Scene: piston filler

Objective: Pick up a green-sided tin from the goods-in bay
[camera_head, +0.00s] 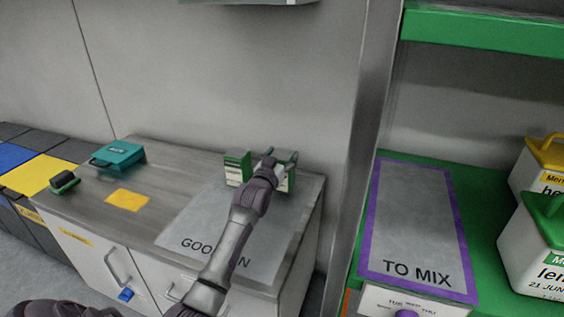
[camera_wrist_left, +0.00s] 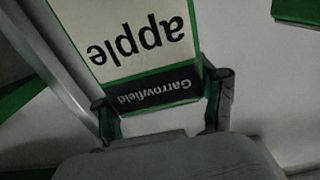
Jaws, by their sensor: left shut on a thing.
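My left gripper (camera_head: 281,160) is over the back right of the goods-in bay (camera_head: 193,217) in the head view. It is shut on a green-sided tin (camera_head: 291,181), mostly hidden by the gripper and wrist. In the left wrist view the gripper (camera_wrist_left: 161,108) has a finger on each side of this tin (camera_wrist_left: 135,65). Its label reads "apple" and "Garrowfield", upside down, with green edges. I cannot tell whether the tin touches the counter. A second green and white tin (camera_head: 237,169) stands just left of the gripper. My right gripper is not in view.
A teal box (camera_head: 122,155), a yellow square (camera_head: 128,201) and a dark green-edged block (camera_head: 64,182) are on the counter's left. A metal post (camera_head: 352,150) separates the bay from the purple-edged TO MIX area (camera_head: 413,220). White containers (camera_head: 535,250) stand far right.

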